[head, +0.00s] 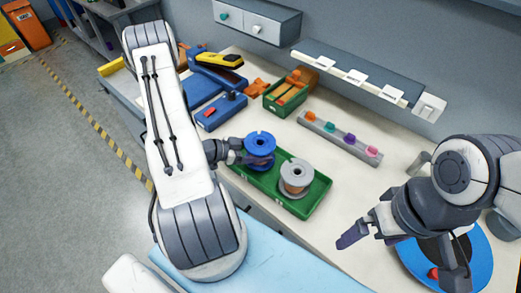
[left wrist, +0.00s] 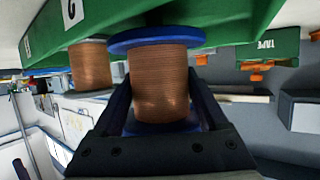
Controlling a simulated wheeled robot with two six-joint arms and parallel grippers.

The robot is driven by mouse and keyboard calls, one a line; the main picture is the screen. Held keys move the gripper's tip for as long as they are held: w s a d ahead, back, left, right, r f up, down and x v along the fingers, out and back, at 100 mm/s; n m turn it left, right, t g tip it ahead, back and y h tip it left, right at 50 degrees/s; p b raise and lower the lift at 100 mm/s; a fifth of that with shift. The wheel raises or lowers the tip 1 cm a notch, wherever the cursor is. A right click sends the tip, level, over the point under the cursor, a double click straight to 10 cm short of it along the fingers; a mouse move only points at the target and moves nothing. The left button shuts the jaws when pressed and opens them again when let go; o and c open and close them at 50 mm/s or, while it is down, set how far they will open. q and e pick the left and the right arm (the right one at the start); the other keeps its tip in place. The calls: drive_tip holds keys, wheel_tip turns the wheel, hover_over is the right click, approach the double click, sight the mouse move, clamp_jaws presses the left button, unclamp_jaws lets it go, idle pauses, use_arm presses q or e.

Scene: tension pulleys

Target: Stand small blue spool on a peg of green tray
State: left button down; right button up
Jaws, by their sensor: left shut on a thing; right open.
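The small blue spool (head: 259,145) has blue flanges and a copper-coloured winding. It is upright at the back-left end of the green tray (head: 309,207). My left gripper (head: 243,153) is shut on it from the left. In the left wrist view, which looks upside down, the spool (left wrist: 158,85) sits between the two fingers, with one flange close to the tray (left wrist: 215,22). I cannot tell whether it touches the tray, and any peg under it is hidden. A grey spool (head: 297,173) stands on the tray to its right. My right gripper (head: 358,232) is open and empty, right of the tray.
A grey rail with coloured knobs (head: 340,138) lies behind the tray. A green bin (head: 289,95) and a blue box (head: 221,111) stand further back. A blue round disc (head: 478,262) is at the right, under my right arm. Wall shelves (head: 360,75) line the back.

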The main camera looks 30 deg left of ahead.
use_arm(q)
drive_tip(key=shift+f, duration=0.15)
idle(0.3)
drive_tip(key=shift+f+b, duration=1.05)
drive_tip(key=shift+f, duration=0.15)
drive_tip(key=shift+r, duration=0.1)
unclamp_jaws()
drive_tip(key=shift+s, duration=0.1)
drive_tip(key=b+v, duration=0.1)
drive_tip(key=v, duration=0.9)
drive_tip(key=shift+s+a+b, duration=0.1)
drive_tip(key=shift+a+b, duration=0.05)
drive_tip(key=shift+b, duration=0.25)
